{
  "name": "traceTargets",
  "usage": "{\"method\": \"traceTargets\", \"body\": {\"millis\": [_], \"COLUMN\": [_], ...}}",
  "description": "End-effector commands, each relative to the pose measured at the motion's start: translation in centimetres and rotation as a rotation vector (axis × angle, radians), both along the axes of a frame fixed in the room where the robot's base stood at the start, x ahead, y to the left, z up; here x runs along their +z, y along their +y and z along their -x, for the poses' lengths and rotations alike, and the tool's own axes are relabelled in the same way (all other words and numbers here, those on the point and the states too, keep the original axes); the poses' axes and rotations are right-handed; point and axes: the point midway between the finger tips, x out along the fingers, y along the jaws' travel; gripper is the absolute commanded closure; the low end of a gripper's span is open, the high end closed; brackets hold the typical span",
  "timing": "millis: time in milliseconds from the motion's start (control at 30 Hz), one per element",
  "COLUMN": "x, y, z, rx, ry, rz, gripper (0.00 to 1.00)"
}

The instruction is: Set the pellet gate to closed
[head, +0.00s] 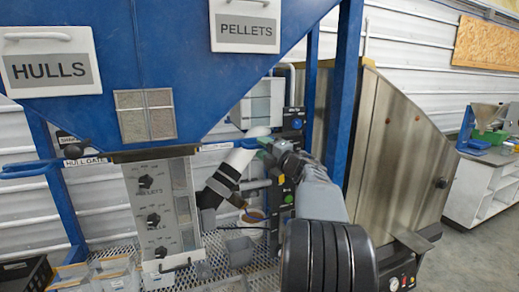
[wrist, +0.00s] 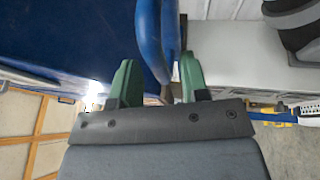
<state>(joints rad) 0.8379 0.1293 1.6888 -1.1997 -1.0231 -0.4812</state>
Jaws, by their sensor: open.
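My gripper (head: 266,144) is at the right side of the hopper in the head view, next to a small white label (head: 216,147) too small to read, below the PELLETS sign (head: 245,25). In the wrist view my gripper (wrist: 158,78) has its two green fingers apart. A curved blue handle (wrist: 152,42), which looks like the pellet gate's handle, runs between the fingers. I cannot tell whether either finger touches it.
The hull gate's blue handle (head: 27,169) sticks out at the left. A grey panel with black knobs (head: 153,219) stands below the hopper. A blue post (head: 343,85) and a metal chute (head: 400,150) are close on the right. Open floor (head: 480,230) lies farther right.

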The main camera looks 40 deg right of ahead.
Motion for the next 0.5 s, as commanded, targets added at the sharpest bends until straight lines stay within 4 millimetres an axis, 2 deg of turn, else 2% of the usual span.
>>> {"method": "traceTargets", "body": {"millis": [300,500], "x": [-1.5,-2.0], "y": [-0.7,-1.0], "z": [6.5,9.7], "rx": [-0.004,-0.004], "ry": [0.0,0.001], "rz": [0.0,-0.001], "gripper": [0.58,0.58]}}
